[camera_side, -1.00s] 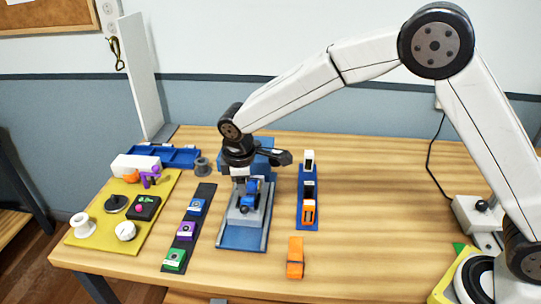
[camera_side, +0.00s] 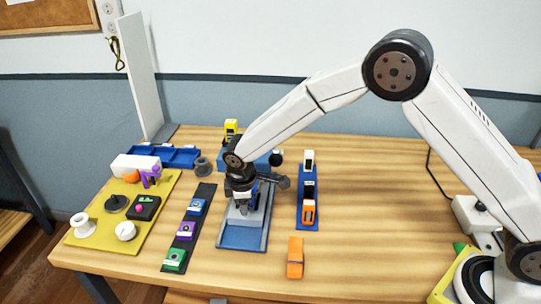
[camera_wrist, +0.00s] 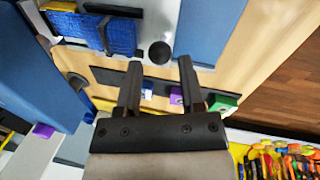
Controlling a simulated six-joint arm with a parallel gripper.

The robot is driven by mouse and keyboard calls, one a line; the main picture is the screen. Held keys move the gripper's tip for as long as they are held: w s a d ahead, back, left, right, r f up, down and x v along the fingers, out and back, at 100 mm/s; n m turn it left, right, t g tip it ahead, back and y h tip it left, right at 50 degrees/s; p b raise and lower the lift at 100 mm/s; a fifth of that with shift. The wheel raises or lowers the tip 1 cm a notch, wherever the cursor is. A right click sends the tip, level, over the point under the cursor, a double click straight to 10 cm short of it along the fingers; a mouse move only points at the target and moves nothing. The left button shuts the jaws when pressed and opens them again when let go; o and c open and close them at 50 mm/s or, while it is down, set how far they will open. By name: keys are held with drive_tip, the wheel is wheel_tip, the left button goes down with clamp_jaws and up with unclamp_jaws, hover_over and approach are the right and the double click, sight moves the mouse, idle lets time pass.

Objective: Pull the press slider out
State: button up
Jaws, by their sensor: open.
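The press slider, a grey block (camera_side: 237,222), sits on a blue base (camera_side: 242,238) with side rails, in the middle of the table in the side view. My gripper (camera_side: 243,207) is over the slider and hides its upper part. In the wrist view my gripper (camera_wrist: 160,68) has its two dark fingers spread apart with nothing between the tips. A round black knob (camera_wrist: 160,53) shows just beyond the fingertips there. I cannot tell whether the fingers touch the slider.
A dark strip with blue, purple and green blocks (camera_side: 185,231) lies left of the base. A blue rack (camera_side: 308,190) and an orange block (camera_side: 295,257) are to the right. A yellow board (camera_side: 95,232) holds small parts. A yellow piece (camera_side: 231,129) stands behind.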

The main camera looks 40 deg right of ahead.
drive_tip(key=shift+w+d+f, duration=0.15)
drive_tip(key=shift+f, duration=0.95)
clamp_jaws()
drive_tip(key=shift+r, duration=0.1)
idle(0.6)
